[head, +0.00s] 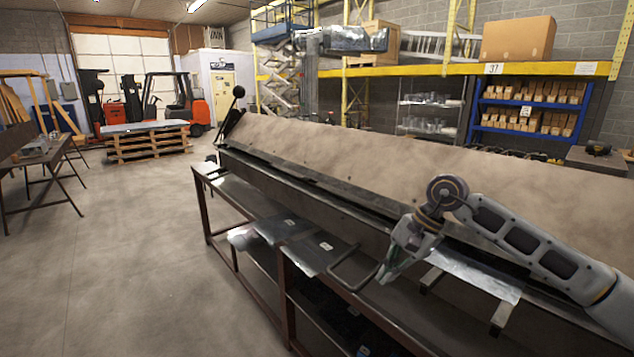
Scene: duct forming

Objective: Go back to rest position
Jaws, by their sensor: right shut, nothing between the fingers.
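My right gripper (387,273) is in the head view, in front of the long forming machine (330,205). Its arm comes in from the right edge, across the machine's front. The fingers are shut and empty and point down and to the left. A bright metal sheet (478,272) lies at the machine's front, right of the gripper and partly behind the arm. My left gripper is not in view.
Flat metal pieces (306,250) lie on the stand's shelf. A ball-ended lever (238,92) rises at the machine's far left end. A table (35,152) stands at the left. Pallets (148,143) and forklifts are at the back. The floor (130,240) at the left is clear.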

